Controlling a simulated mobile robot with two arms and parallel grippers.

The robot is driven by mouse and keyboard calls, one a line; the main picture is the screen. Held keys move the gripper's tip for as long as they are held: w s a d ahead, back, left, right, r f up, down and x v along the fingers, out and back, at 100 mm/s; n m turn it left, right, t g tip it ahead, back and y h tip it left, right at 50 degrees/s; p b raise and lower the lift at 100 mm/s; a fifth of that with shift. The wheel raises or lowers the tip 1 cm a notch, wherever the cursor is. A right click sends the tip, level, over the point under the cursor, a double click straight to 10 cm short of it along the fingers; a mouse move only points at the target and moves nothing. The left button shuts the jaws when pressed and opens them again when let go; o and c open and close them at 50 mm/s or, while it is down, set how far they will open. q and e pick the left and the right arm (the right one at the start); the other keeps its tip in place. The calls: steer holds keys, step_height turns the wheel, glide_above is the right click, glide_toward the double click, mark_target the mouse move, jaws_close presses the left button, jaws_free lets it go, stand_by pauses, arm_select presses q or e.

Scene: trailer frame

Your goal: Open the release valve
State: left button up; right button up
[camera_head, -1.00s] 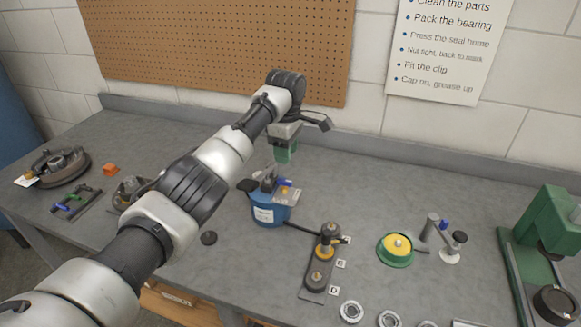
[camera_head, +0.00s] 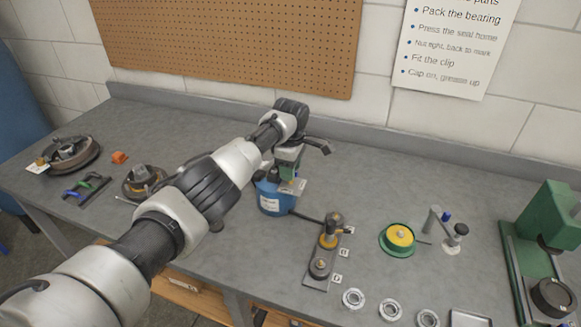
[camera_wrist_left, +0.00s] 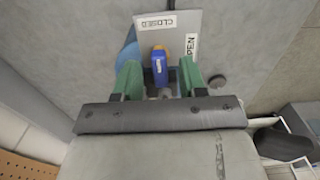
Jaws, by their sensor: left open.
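The release valve has a blue lever (camera_wrist_left: 159,68) on an orange hub (camera_wrist_left: 160,49), over a grey plate (camera_wrist_left: 143,40) labelled CLOSED and OPEN. It sits on a blue canister (camera_head: 270,201) on the bench, which the arm partly hides in the head view. My left gripper (camera_wrist_left: 160,79) is open, with its green fingers on either side of the lever. Gaps show between lever and fingers in the wrist view. The lever points towards the gripper, not along either label. In the head view the left gripper (camera_head: 286,171) is down over the canister top. My right gripper is not in view.
A hose runs from the canister to a dark post fixture (camera_head: 330,232) close on its right. A yellow-topped green dish (camera_head: 398,238), several metal rings and a green press (camera_head: 550,220) stand further right. Hub parts (camera_head: 70,155) lie at the left.

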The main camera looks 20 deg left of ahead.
arm_select(q)
jaws_close()
steer(key=shift+m, duration=0.3)
steer(key=m+p, duration=0.1)
steer(key=m, duration=0.1)
steer(key=shift+r+m, duration=0.1)
steer(key=shift+m, duration=0.2)
steer(key=m, duration=0.4)
steer(key=shift+m+p, duration=0.3)
steer(key=shift+p, duration=0.05)
steer(key=m, duration=0.5)
steer(key=shift+m, duration=2.5)
